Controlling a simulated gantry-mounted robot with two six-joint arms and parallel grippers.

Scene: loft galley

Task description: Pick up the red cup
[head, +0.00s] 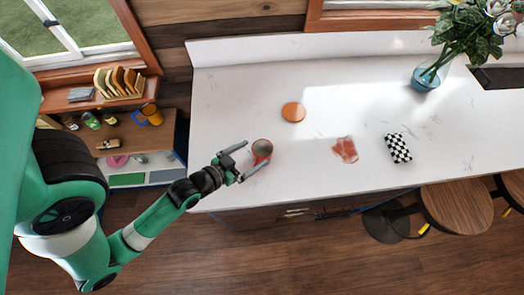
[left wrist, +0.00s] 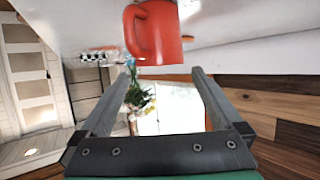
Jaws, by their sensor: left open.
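The red cup (head: 262,148) stands on the white counter near its front left part, with its opening and grey inside showing in the head view. In the left wrist view the red cup (left wrist: 168,35) is seen from the side, its handle on the left, cut off by the top edge. My left gripper (head: 257,154) is open and empty, its two fingers pointing at the cup. In the left wrist view its fingertips (left wrist: 163,70) are spread on either side, just short of the cup. I cannot tell whether a finger touches it. My right gripper is not in view.
On the white counter (head: 235,100) lie an orange disc (head: 293,112), a reddish flat item (head: 345,150) and a black-and-white checkered item (head: 398,148). A flower vase (head: 425,78) stands at the back right. A shelf (head: 150,150) with small goods is left. Stools (head: 455,207) stand in front.

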